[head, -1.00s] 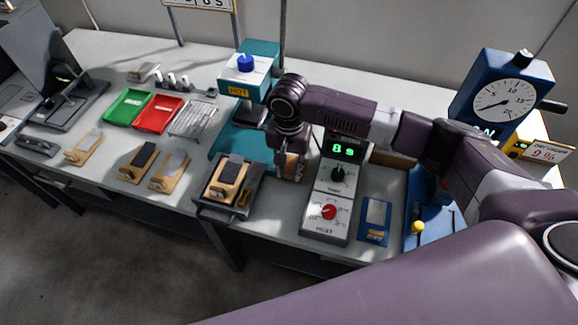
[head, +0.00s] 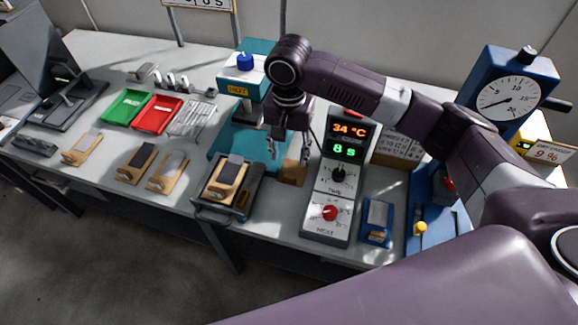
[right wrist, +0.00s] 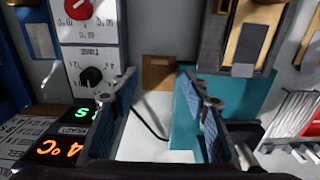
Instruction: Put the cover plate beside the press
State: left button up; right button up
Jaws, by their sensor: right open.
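The cover plate (head: 293,174), a flat tan-brown piece, lies on the table just right of the teal press base (head: 236,147). In the right wrist view the plate (right wrist: 158,73) shows beyond my fingertips, close beside the teal base (right wrist: 187,97); I cannot tell whether they touch. My right gripper (head: 288,156) is open and empty above the table by the plate; its two fingers (right wrist: 172,102) are spread wide in the right wrist view. The press head (head: 246,72) has a blue knob and a HOT label. My left gripper is not in view.
A control box (head: 334,180) reading 34 °C and 8 s stands right of the plate. A dark tray (head: 244,211) holding a wooden piece is at the front. Green (head: 125,107) and red (head: 157,114) trays are left. A blue dial gauge (head: 510,95) stands right.

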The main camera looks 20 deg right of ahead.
notch_tip(320, 180, up, 6)
jog(key=shift+f, duration=0.1)
dwell(0.6)
